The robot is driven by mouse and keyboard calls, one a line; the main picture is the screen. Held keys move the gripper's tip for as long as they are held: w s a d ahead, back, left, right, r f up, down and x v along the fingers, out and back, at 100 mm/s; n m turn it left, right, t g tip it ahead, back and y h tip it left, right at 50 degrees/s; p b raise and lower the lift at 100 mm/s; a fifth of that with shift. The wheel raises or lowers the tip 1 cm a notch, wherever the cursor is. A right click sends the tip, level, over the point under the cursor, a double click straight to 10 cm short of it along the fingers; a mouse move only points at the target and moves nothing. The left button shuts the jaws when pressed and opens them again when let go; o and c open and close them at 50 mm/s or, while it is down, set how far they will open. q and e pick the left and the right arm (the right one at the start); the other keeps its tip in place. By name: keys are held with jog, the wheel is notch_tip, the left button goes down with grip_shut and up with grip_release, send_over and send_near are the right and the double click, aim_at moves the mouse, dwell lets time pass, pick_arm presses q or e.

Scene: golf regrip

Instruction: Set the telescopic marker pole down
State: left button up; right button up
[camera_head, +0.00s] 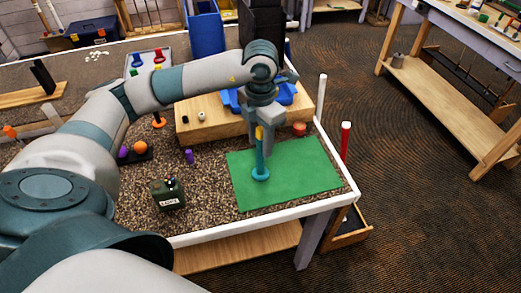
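The teal marker pole (260,160) with a yellow upper part and a round teal foot is upright over the green mat (305,178). Its foot appears at the mat's surface; I cannot tell whether it touches. My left gripper (259,143) points down from above, with its fingers on both sides of the pole's upper part, and looks shut on it. The gripper hides the pole's top. My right gripper is not in view.
A wooden block (205,130) with blue trays stands behind the mat. A white post (321,97) and a red post with a white top (345,142) rise at the table's right edge. A dark green box (168,195) sits left of the mat. The mat's right part is clear.

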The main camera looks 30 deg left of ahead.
aim_at(261, 128)
pick_arm(q)
notch_tip(261, 128, up, 7)
jog(key=shift+f+b, duration=0.1)
jog(key=shift+b, duration=0.9)
jog(key=shift+r, duration=0.7)
